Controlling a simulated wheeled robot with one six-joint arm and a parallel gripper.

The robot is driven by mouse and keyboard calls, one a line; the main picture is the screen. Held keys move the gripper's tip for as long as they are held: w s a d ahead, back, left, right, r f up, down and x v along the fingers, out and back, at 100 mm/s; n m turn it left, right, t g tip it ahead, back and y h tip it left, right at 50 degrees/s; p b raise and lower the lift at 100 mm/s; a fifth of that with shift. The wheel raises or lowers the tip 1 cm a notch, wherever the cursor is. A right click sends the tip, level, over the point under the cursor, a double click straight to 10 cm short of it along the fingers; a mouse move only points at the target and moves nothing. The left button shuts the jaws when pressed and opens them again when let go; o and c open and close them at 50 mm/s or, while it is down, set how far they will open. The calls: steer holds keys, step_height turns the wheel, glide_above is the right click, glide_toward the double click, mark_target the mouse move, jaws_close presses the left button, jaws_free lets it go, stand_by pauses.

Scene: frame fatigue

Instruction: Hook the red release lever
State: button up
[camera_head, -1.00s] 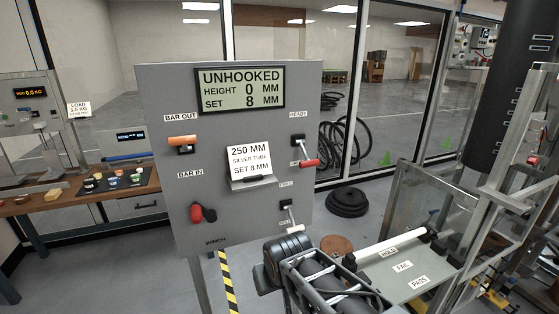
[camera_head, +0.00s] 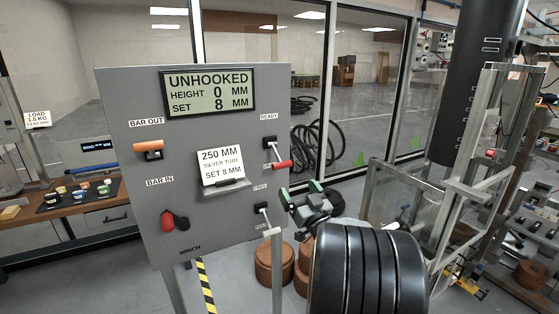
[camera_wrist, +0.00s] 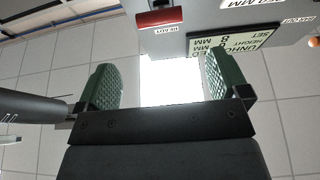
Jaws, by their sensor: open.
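A lever with a red handle (camera_head: 282,164) sticks out of the right side of the grey panel (camera_head: 130,105), under a READY label. In the wrist view the red handle (camera_wrist: 160,18) lies at the top, beyond the fingertips and apart from them. My gripper (camera_head: 300,193) is open and empty, with green fingertips just below and right of the red handle. In the wrist view my gripper (camera_wrist: 162,80) shows both ribbed green fingers wide apart, with a bright ceiling light between them. The panel display (camera_head: 210,92) reads UNHOOKED, height 0 mm, set 8 mm.
Below the red lever is a pale-handled lever (camera_head: 269,230), close to my gripper. A orange handle (camera_head: 149,150) and a red winch knob (camera_head: 173,221) sit on the panel's left. A metal frame (camera_head: 470,190) stands at the right. A card (camera_head: 220,166) rests mid-panel.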

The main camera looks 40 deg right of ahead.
mark_target(283, 165)
steer(key=p+x, duration=0.4)
steer(key=x, duration=0.9)
steer(key=shift+w+r, duration=0.2)
steer(key=shift+r, duration=0.05)
steer(key=shift+c, duration=0.2)
